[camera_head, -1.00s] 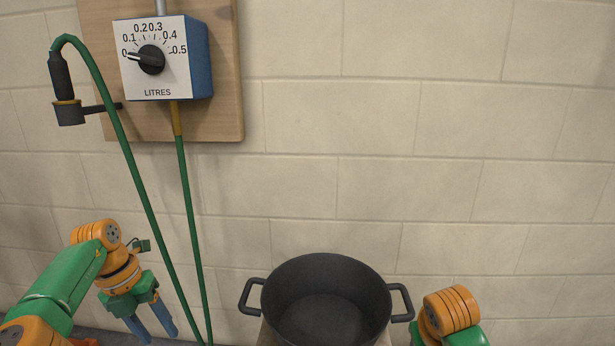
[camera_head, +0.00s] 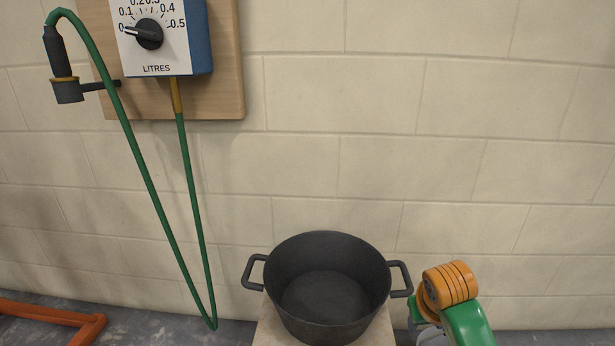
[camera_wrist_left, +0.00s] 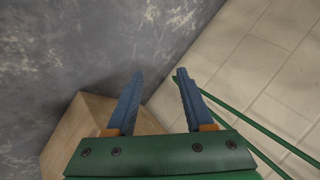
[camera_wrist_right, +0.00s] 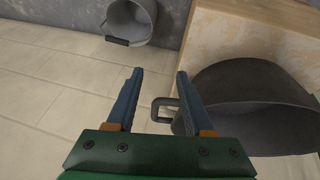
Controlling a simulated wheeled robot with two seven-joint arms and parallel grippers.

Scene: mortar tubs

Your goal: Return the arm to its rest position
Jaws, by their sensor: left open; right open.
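My left gripper (camera_wrist_left: 157,95) is open and empty in the left wrist view, above a grey floor with a wooden block-like stand (camera_wrist_left: 62,135) just under it. My left arm does not show in the head view. My right gripper (camera_wrist_right: 156,95) is open and empty in the right wrist view. The black two-handled pot (camera_wrist_right: 250,95) is close on its right, one handle near the right finger. In the head view my right arm is just right of the pot (camera_head: 325,290); its fingertips are out of that picture.
The pot stands on a pale stand (camera_head: 268,330). A dial box (camera_head: 165,40) hangs on the wall, its pointer near 0. A black nozzle (camera_head: 58,52) sits in its holder, with a green hose (camera_head: 150,190). A grey bucket (camera_wrist_right: 131,22) and an orange frame (camera_head: 50,315) are on the floor.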

